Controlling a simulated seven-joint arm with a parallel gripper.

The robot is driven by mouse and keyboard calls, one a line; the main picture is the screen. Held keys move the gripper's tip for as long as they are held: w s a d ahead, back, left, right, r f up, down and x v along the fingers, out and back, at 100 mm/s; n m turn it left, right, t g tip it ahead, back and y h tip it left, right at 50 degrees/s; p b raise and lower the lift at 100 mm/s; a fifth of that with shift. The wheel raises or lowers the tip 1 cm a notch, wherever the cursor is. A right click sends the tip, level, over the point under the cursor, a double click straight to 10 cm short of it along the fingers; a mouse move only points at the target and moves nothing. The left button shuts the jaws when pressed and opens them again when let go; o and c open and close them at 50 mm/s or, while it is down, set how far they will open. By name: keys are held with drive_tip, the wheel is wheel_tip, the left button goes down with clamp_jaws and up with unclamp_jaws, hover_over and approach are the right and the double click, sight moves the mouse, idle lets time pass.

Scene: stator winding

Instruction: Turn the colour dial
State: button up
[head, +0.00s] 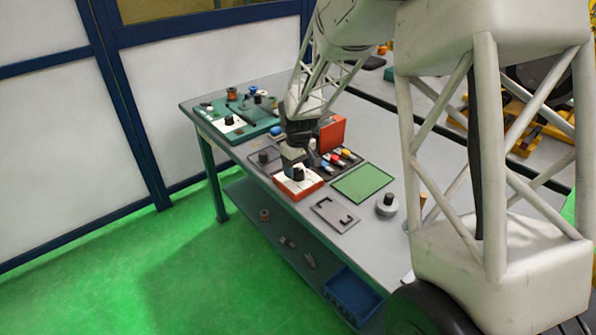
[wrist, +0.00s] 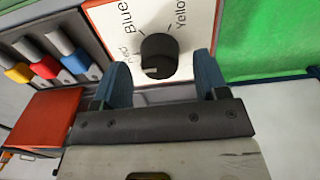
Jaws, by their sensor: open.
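The colour dial is a black round knob (wrist: 158,55) on a white plate (wrist: 104,18) with the words "Blue" and "Yellow" and a third, partly hidden word. In the head view the dial (head: 298,174) sits on top of a red-orange box (head: 312,188) near the table's front edge. My gripper (wrist: 163,82) is open, with one blue finger on each side of the knob in the wrist view. The knob shows between the fingers, and I cannot tell whether they touch it. In the head view my gripper (head: 293,158) is just above the box, its fingers partly hidden.
Blue, yellow and red-banded pieces (wrist: 48,65) stand beside the dial box. An upright red panel (head: 332,134) is close behind my gripper. A green mat (head: 363,182), a grey bracket plate (head: 335,214) and a round grey part (head: 387,205) lie to the right.

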drive_tip(key=shift+f, duration=0.8)
drive_tip(key=c, duration=0.9)
